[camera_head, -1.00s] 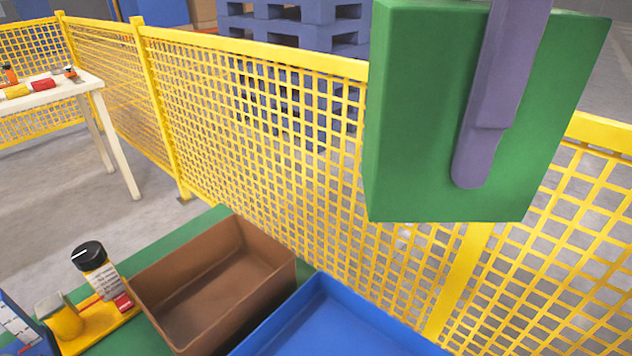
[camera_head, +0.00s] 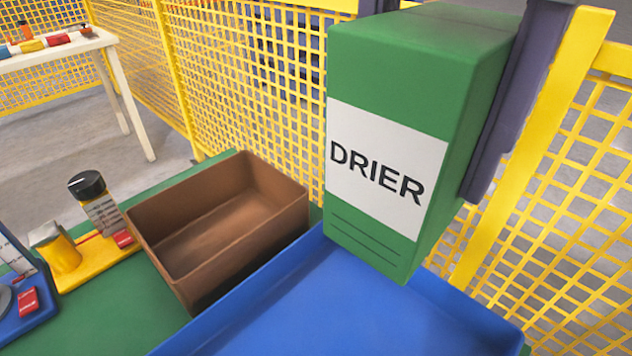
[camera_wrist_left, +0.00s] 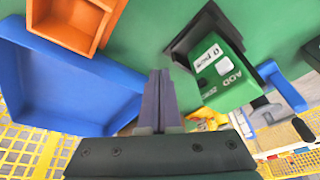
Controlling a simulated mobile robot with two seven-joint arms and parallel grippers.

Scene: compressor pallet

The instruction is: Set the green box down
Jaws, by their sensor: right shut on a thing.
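The green box (camera_head: 455,80) with a white DRIER label is at the right of the head view. Its lower end is in front of or over the far part of the blue tray (camera_head: 250,305); I cannot tell whether it touches the tray. My right gripper (camera_head: 480,165) is shut on the box, with a dark finger along its right side; the other finger is mostly hidden. The blue tray also shows in the left wrist view (camera_wrist_left: 65,85). There my left gripper (camera_wrist_left: 161,75) has its fingers together and empty, above the green tabletop.
A brown open bin (camera_head: 215,225) stands left of the tray. A black-capped bottle (camera_head: 97,205) stands on a yellow holder further left. Yellow mesh fence (camera_head: 225,75) runs behind. A green labelled device (camera_wrist_left: 222,70) stands right of my left gripper.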

